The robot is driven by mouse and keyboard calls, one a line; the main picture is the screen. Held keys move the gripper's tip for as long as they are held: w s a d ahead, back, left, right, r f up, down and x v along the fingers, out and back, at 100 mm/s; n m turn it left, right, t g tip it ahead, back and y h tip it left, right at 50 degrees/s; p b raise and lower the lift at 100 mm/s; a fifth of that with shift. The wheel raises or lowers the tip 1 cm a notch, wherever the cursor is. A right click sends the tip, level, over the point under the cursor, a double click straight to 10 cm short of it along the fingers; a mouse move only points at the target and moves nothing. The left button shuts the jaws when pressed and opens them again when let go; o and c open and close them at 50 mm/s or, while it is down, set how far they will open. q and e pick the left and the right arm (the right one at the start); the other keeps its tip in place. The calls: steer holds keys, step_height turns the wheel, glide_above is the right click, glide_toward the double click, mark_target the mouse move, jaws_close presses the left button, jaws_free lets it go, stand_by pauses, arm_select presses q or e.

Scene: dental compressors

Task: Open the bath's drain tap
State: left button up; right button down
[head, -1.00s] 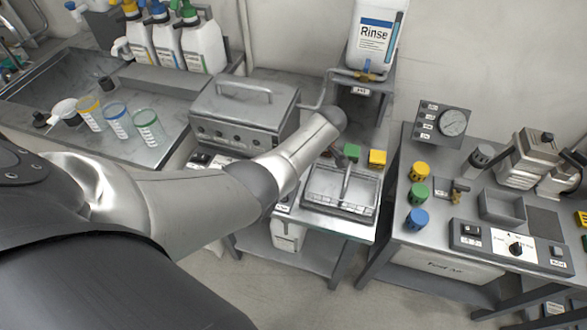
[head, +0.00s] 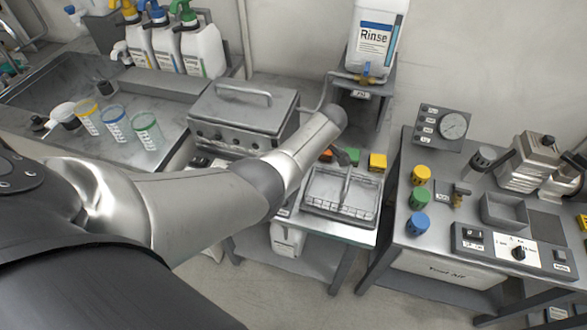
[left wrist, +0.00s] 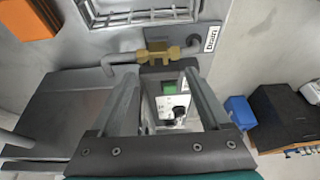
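The brass drain tap (left wrist: 172,51) sits on a grey pipe in the left wrist view, beside a white label reading "Drain" (left wrist: 211,40). My left gripper (left wrist: 162,74) is open, with its two fingers apart just below the tap. A dark bar lies between the fingertips under the brass body; whether they touch it I cannot tell. A metal basin with a wire mesh (left wrist: 135,16) lies beyond the tap. In the head view a tray with a wire basket (head: 340,192) stands on the middle bench. My left arm reaches over this bench, and its gripper is not clear there. My right gripper is not in view.
A lidded metal box (head: 243,108) stands left of my forearm. A Rinse bottle (head: 376,38) stands behind on a stand. Green and yellow blocks (head: 378,161) sit behind the basket. In the left wrist view an orange block (left wrist: 28,18) is at upper left.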

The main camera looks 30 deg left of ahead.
arm_select(q)
steer(key=shift+o, duration=0.9)
steer(key=shift+d, duration=0.1)
steer(key=p+v, duration=0.3)
steer(key=v, duration=1.2)
steer(key=shift+r, duration=0.1)
